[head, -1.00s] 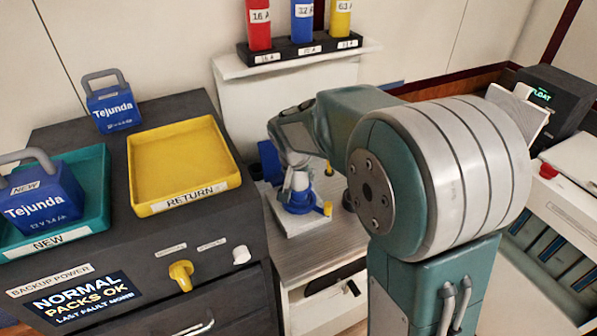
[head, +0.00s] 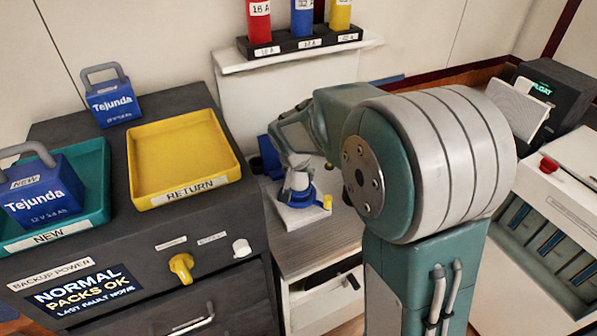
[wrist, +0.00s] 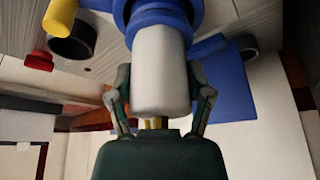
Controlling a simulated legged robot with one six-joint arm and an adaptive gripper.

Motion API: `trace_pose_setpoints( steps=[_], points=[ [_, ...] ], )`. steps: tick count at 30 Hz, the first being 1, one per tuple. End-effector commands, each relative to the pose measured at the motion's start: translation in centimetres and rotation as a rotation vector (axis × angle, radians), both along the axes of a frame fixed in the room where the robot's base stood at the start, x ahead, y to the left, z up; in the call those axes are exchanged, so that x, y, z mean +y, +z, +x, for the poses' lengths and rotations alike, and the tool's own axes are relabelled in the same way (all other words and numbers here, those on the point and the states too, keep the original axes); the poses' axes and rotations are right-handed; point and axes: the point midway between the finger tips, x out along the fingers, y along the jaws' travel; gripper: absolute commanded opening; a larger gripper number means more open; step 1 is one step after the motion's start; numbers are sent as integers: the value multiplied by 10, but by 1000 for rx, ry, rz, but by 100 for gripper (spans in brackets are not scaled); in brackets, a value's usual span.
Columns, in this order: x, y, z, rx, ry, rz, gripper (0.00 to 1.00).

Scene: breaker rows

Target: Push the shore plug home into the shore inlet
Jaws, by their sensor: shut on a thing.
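The shore plug (wrist: 160,75) is a pale cylinder in the wrist view, its far end at a blue ring. My gripper (wrist: 160,100) is shut on it, one finger on each side. In the head view the pale plug (head: 299,180) points down into the blue, round shore inlet (head: 298,196), which has a yellow tab and sits on a pale plate. The blue inlet (wrist: 155,15) is at the top of the wrist view. The plug's end is hidden there, so I cannot tell how deep it sits. My arm hides part of the area to the right.
A yellow RETURN tray (head: 183,200) and a teal NEW tray (head: 95,222) with a blue pack (head: 42,190) stand left on a dark cabinet (head: 225,215). A shelf (head: 290,62) with red, blue and yellow cylinders is behind. A dark display box (head: 560,95) stands right.

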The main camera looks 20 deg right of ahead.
Motion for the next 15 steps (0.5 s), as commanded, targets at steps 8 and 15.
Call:
trace_pose_setpoints(
  steps=[8,15],
  points=[
    [0,-5,1,-2,1,0,5],
    [0,-10,0,-2,2,-1,5]
  ],
)
